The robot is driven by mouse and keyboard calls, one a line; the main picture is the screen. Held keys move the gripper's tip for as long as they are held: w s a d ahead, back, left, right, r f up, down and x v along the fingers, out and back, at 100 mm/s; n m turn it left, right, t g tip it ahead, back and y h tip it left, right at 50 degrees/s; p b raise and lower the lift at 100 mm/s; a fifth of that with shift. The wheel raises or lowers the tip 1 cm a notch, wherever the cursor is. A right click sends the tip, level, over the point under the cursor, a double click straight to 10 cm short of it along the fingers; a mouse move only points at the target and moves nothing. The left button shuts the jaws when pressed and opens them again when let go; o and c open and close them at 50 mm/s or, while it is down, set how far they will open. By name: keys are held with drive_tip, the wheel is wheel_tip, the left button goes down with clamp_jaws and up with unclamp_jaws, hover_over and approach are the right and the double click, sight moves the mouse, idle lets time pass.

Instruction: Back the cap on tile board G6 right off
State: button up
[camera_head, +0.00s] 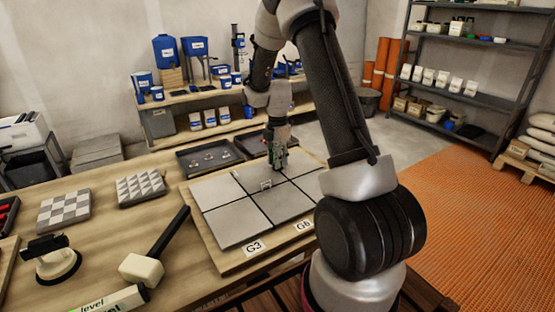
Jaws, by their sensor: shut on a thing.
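The tile board (222,261) carries several pale grey tiles with dark joints between them. Its front edge bears a G3 label (255,248) and a G6 label (304,225). The right part, by the G6 label, is partly hidden behind my arm. My gripper (279,169) points down over the far part of the tiles, at a joint. It is shut on what seems to be the cap, which is too small and covered to make out. A small pale clip-like piece (266,184) stands at a joint, a little nearer and left of my gripper.
Dark trays (208,158) lie behind the board, the left one holding small parts. A mallet (145,268), a suction lifter (52,262), a level (112,300) and two tile samples (64,211) lie on the left of the table. A bench with blue containers stands behind.

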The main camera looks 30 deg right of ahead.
idle(0.4)
drive_tip(key=o, duration=1)
drive_tip(key=shift+o, duration=0.2)
drive_tip(key=shift+r, duration=0.1)
wheel_tip(320, 180, up, 12)
